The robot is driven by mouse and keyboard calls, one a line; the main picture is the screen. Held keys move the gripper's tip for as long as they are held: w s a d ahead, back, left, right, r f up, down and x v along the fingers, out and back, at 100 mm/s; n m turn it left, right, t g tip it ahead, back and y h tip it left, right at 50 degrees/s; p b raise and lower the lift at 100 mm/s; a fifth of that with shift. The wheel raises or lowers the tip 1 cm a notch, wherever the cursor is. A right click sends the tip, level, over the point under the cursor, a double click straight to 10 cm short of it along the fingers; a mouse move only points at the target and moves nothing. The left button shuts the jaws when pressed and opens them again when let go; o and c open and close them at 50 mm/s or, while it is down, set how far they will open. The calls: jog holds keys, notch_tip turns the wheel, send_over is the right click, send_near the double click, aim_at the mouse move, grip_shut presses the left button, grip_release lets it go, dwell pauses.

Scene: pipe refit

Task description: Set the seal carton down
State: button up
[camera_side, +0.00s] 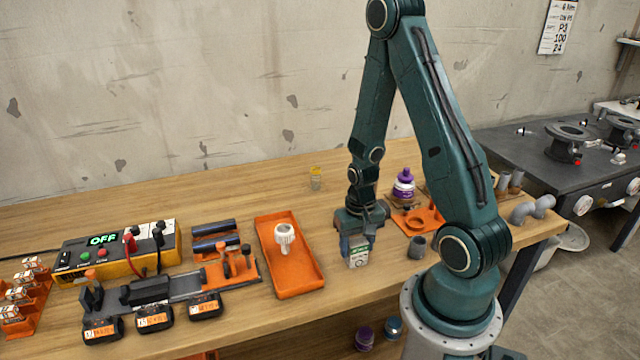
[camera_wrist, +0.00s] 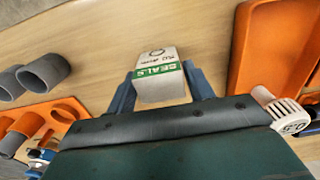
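The seal carton (camera_side: 359,259) is a small white box with a green band, reading "SEALS" in the wrist view (camera_wrist: 158,82). My gripper (camera_side: 356,243) points down with its blue fingers on either side of the carton, shut on it. The carton's lower end is close to the wooden bench top (camera_side: 235,337); I cannot tell whether it touches. In the side view the fingers hide its upper part.
An orange tray (camera_side: 299,286) with a white ribbed fitting (camera_side: 284,236) lies to the left. A small yellow-topped vial (camera_side: 316,178) stands behind.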

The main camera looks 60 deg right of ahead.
aim_at(356, 243)
jog(key=shift+o, duration=1.1)
jog(key=shift+r, duration=0.15)
notch_tip(356, 243, up, 12)
dwell(0.3)
dwell(0.5)
jog(key=s+a+r+n+t, duration=0.2)
jog(key=a+r+n, duration=0.2)
jog(key=a+r, duration=0.3)
jog(key=s+a+r+n+t, duration=0.2)
jog(key=a+r+n, duration=0.3)
jog(key=a+r, duration=0.3)
notch_tip(356, 243, up, 3)
jog(key=shift+s+a+t, duration=0.25)
jog(key=shift+s+t, duration=0.15)
jog(key=shift+t, duration=0.4)
